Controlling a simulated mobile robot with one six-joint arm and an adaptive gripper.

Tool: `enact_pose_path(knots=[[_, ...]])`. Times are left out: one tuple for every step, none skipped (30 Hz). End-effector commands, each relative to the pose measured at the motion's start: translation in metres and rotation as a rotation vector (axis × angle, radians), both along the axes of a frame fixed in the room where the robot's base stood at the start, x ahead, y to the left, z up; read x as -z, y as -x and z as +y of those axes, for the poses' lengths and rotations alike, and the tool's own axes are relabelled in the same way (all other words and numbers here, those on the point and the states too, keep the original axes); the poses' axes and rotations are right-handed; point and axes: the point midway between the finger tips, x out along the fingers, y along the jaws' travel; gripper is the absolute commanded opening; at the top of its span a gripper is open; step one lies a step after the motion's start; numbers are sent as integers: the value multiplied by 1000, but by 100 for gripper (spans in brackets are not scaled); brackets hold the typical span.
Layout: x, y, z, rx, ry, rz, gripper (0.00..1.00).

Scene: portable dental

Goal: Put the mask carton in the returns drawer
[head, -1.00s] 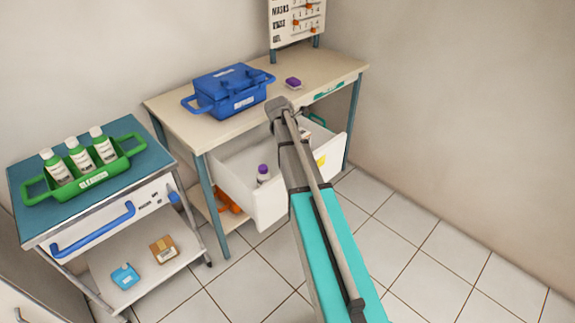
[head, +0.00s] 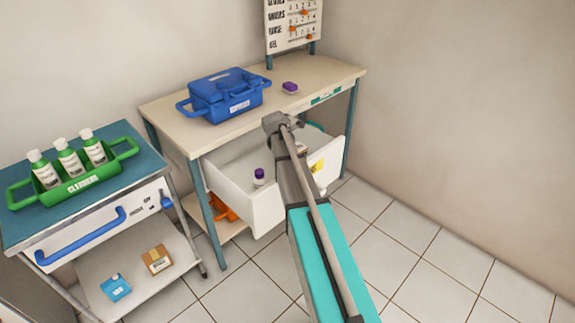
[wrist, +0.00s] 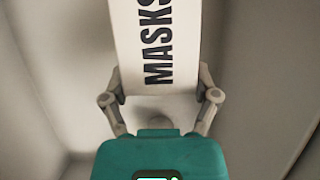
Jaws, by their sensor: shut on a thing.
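The mask carton (wrist: 155,40) is white with black "MASKS" lettering and shows in the wrist view. My gripper (wrist: 160,80) is shut on it, one finger on each side. Grey walls surround them there. In the head view, an open white drawer (head: 270,210) is pulled out under the beige desk; I cannot read a name on it. My arm reaches over this drawer and hides the gripper and most or all of the carton. How far the carton is from the drawer floor cannot be told.
A purple-capped bottle (head: 259,178) stands in the drawer's left part. The desk top (head: 200,130) holds a blue case (head: 225,95) and a small purple item (head: 290,87). A cart at left carries a green bottle caddy (head: 75,178). Tiled floor at right is clear.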

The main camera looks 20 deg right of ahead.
Motion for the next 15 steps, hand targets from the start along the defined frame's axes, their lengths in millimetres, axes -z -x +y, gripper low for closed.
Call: enact_pose_path(knots=[[2, 0, 0, 0, 0, 0, 27], [3, 0, 0, 0, 0, 0, 27], [5, 0, 0, 0, 0, 0, 27], [6, 0, 0, 0, 0, 0, 27], [8, 0, 0, 0, 0, 0, 27], [11, 0, 0, 0, 0, 0, 27], [14, 0, 0, 0, 0, 0, 27], [16, 0, 0, 0, 0, 0, 27], [20, 0, 0, 0, 0, 0, 27], [23, 0, 0, 0, 0, 0, 27], [25, 0, 0, 0, 0, 0, 27], [28, 0, 0, 0, 0, 0, 27], [31, 0, 0, 0, 0, 0, 27], [32, 0, 0, 0, 0, 0, 27], [35, 0, 0, 0, 0, 0, 27]])
